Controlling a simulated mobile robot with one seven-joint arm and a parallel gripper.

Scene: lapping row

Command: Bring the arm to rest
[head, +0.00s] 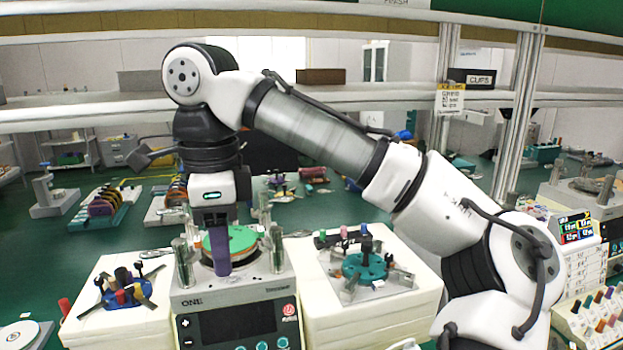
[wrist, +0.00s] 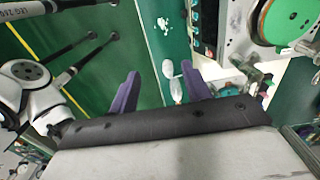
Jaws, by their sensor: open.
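My gripper (head: 220,258) hangs pointing down from my white and black arm in the head view, in front of the lapping machine with the green plate (head: 232,240). There its purple fingers are seen nearly edge-on and cover part of the machine. In the wrist view my gripper (wrist: 161,78) shows two purple fingers set well apart, with no object held between them. The green plate is also at the top right of the wrist view (wrist: 286,20), to one side of the fingers.
The lapping machine (head: 238,320) with a dark display stands between two white blocks. The left block carries a blue fixture (head: 128,294), the right one a teal fixture (head: 364,268). A shelf (head: 350,95) and metal posts (head: 514,120) stand behind my arm. Green floor shows in the wrist view.

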